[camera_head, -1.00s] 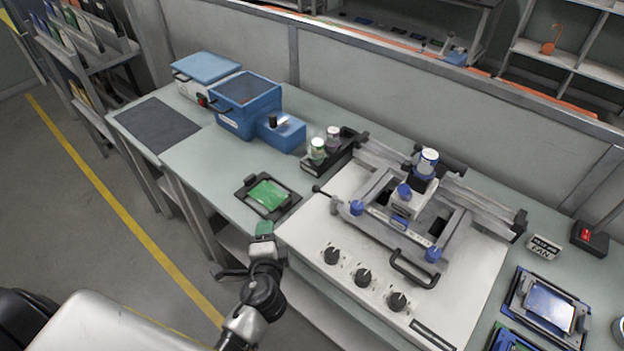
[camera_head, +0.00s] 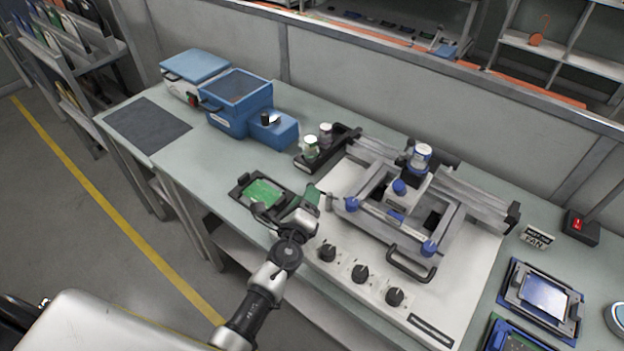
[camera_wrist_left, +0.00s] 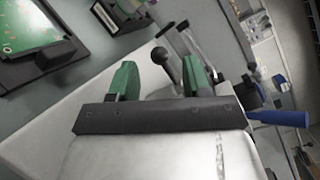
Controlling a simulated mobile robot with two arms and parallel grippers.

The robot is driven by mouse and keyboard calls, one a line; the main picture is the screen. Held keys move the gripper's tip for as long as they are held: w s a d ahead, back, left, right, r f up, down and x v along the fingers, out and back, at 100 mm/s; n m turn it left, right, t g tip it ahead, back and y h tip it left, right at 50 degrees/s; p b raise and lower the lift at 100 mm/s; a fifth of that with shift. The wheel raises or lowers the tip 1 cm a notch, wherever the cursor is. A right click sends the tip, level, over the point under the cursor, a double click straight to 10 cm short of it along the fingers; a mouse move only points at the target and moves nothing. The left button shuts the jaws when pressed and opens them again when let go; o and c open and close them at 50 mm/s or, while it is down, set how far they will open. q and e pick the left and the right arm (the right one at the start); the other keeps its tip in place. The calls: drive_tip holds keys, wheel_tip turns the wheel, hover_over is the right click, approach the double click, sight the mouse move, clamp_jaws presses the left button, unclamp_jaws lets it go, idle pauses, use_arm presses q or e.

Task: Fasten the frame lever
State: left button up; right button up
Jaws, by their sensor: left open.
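The grey metal frame (camera_head: 383,207) with blue knobs lies on the white machine base (camera_head: 330,288). The frame lever (camera_wrist_left: 163,60), a thin rod with a dark ball knob, shows in the left wrist view between and beyond the green fingertips. My left gripper (camera_head: 311,196) is open at the left end of the frame. It is open and empty in the left wrist view too (camera_wrist_left: 158,80), with the lever apart from both fingers as far as I can tell. In the head view the gripper mostly hides the lever. My right gripper is out of view.
A black holder with a green circuit board (camera_head: 262,192) lies left of the gripper. Two jars (camera_head: 311,147) stand in a black rack behind it. A black handle (camera_head: 411,264) and several dark dials (camera_head: 360,272) are in front of the frame.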

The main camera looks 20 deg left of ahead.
use_arm(q)
drive_tip(key=w, duration=0.6)
drive_tip(key=shift+w+a, duration=0.1)
drive_tip(key=shift+a, duration=0.05)
drive_tip(key=shift+c, duration=0.3)
drive_tip(key=c, duration=0.8)
drive_tip(key=shift+w+f+m+h+b, duration=0.3)
drive_tip(key=shift+m+h+b, duration=0.4)
drive_tip(key=shift+h+b, duration=0.35)
drive_tip(key=shift+c, duration=0.2)
drive_tip(key=shift+w+d+r+m+h+b, duration=0.1)
drive_tip(key=shift+w+d+m+h+b, duration=0.1)
drive_tip(key=shift+m+h+b, duration=0.15)
drive_tip(key=shift+d+r+h, duration=0.1)
drive_tip(key=shift+r+h, duration=0.05)
drive_tip(key=shift+h, duration=0.35)
